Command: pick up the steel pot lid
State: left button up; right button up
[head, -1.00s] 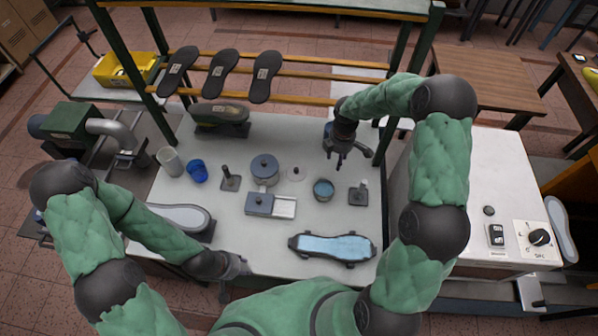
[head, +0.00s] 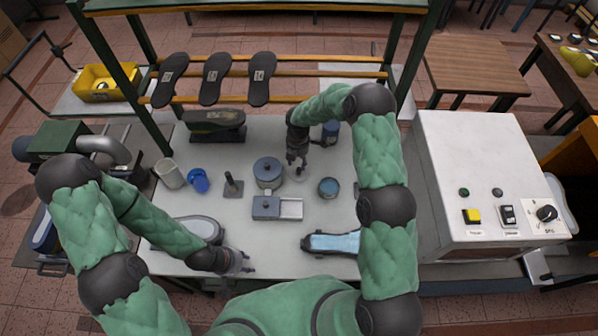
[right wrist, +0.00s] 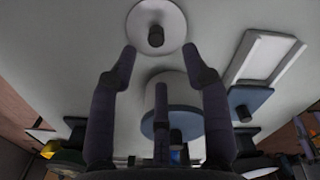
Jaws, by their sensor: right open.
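A small pale round lid (right wrist: 138,22) with a dark knob lies flat on the bench, at the top of the right wrist view. In the head view it is partly hidden under my right gripper (head: 297,168). A round pot (head: 268,180) with a blue-grey top and dark knob stands just left of it; that top also shows in the right wrist view (right wrist: 188,122). My right gripper is open and empty above the bench, its fingers spread short of the pale lid's knob. My left gripper (head: 246,264) is low near the bench's front edge; its fingers are too small to read.
A blue-grey box with a pale tray (head: 290,208) lies in front of the pot. A blue-filled cup (head: 329,187) stands right of the gripper. A small dark stand (head: 233,187) is left of the pot. A shoe last (head: 322,243) lies near my right arm.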

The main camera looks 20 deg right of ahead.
aim_at(298, 169)
jog(key=shift+w+f+p, duration=0.15)
jog(key=shift+f+p, duration=0.25)
jog(key=shift+f, duration=3)
jog(key=c, duration=0.9)
